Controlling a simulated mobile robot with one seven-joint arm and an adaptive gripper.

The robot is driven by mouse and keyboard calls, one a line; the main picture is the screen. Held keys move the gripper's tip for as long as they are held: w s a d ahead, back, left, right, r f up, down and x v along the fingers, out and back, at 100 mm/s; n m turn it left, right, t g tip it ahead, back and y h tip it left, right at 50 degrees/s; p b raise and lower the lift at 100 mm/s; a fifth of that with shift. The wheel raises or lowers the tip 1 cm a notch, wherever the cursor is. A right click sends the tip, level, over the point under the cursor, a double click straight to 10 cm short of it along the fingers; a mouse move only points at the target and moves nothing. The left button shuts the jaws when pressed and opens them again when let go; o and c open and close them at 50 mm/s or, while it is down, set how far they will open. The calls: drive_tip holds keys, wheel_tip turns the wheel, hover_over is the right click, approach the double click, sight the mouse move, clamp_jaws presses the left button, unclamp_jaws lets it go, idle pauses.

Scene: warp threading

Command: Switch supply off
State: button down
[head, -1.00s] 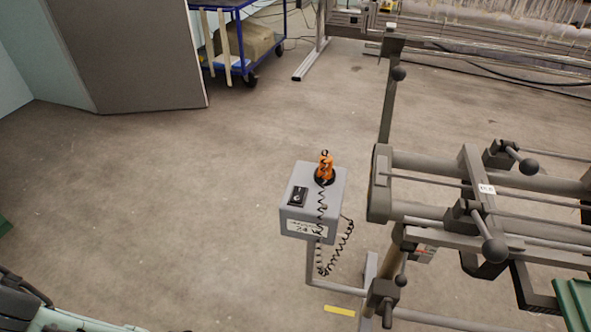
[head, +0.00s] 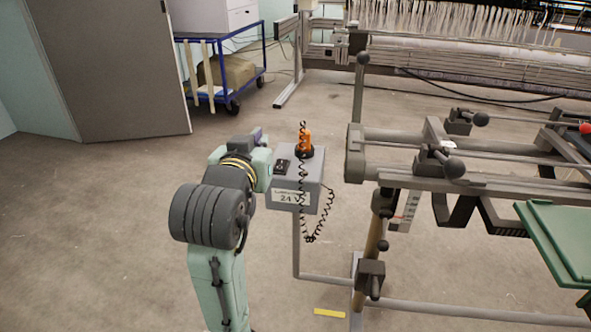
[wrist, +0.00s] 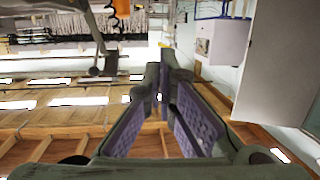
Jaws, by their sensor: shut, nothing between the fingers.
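The supply is a grey box (head: 312,190) with a "24 V" label on its front, standing on a post in the head view. A black switch (head: 282,166) sits on the left of its top. An orange tool (head: 305,140) stands upright on the right of the top, with a coiled black cord; part of it shows at the top edge of the wrist view (wrist: 122,18). My gripper (head: 257,137) is at the box's left, partly hidden by my wrist. In the wrist view my gripper (wrist: 164,72) is shut and empty. The switch is not visible there.
A grey metal frame with clamp levers (head: 420,165) stands close to the right of the box. A green panel (head: 565,235) is at the right. A blue trolley (head: 245,75) and a loom (head: 450,60) stand behind. The floor on the left is clear.

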drive_tip(key=shift+s+d+f+m+g+h, duration=0.15)
drive_tip(key=shift+d+f+g, duration=0.1)
drive_tip(key=shift+d+f, duration=0.25)
drive_tip(key=shift+s+d+f+m+g+h, duration=0.15)
drive_tip(key=shift+d+f+g, duration=0.1)
drive_tip(key=shift+d+f, duration=0.2)
drive_tip(key=shift+w+r+p, duration=0.1)
drive_tip(key=shift+r+p, duration=0.05)
drive_tip(key=shift+p, duration=0.15)
drive_tip(key=p, duration=0.9)
hover_over(283, 166)
wheel_tip(283, 166, down, 3)
drive_tip(key=shift+w+r, duration=0.15)
drive_tip(key=shift+r, duration=0.05)
wheel_tip(283, 166, down, 3)
drive_tip(key=shift+r, duration=0.1)
drive_tip(key=shift+a+f, duration=0.1)
drive_tip(key=shift+f, duration=0.5)
drive_tip(key=shift+r+p, duration=0.1)
drive_tip(key=shift+p, duration=0.25)
